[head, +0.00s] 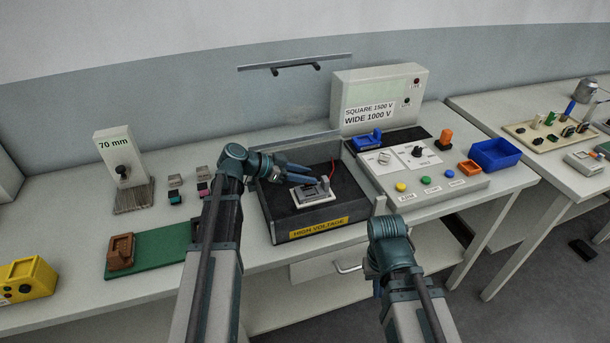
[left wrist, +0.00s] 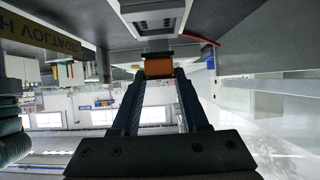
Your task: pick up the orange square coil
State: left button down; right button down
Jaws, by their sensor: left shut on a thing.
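My left gripper (head: 322,194) reaches from the left into the dark tray labelled HIGH VOLTAGE (head: 292,226), at the grey and white fixture (head: 312,196). In the left wrist view its fingers (left wrist: 158,78) are shut on an orange block-like piece (left wrist: 158,68), which appears to be the orange square coil. A dark and grey part shows just beyond the piece; I cannot tell whether they touch. The piece is not clear in the head view. My right arm's end (head: 388,232) is in front of the tray's right corner; its fingers cannot be made out.
A control panel (head: 463,186) with buttons stands right of the tray. A blue bin (head: 497,155) is further right. A brown block (head: 121,252) sits on a green mat (head: 160,250) at left.

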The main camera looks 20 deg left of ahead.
pick_arm(q)
notch_tip(320, 180, up, 7)
jog(key=p, duration=0.5)
jog(key=shift+f, duration=0.1)
jog(key=shift+f, duration=0.1)
